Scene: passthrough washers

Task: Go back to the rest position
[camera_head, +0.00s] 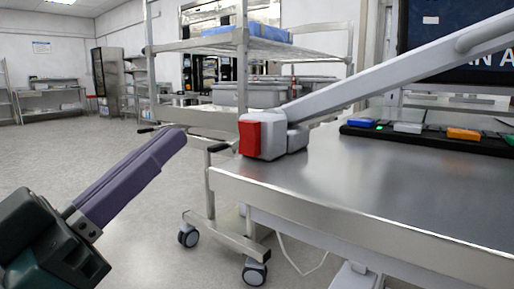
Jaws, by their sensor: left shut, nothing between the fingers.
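My left gripper (168,148) comes in from the lower left on a dark green wrist. Its two long purple fingers are shut together with nothing between them and point up and to the right. They are over the open floor, left of the steel table (330,185) and apart from it in the picture. My right gripper is not in view.
A grey bar with a red-ended block (262,135) slants over the table's left end. A black strip with coloured buttons (430,134) lies at the back. A wheeled rack (222,185) stands behind the table. The grey floor (60,165) at left is clear.

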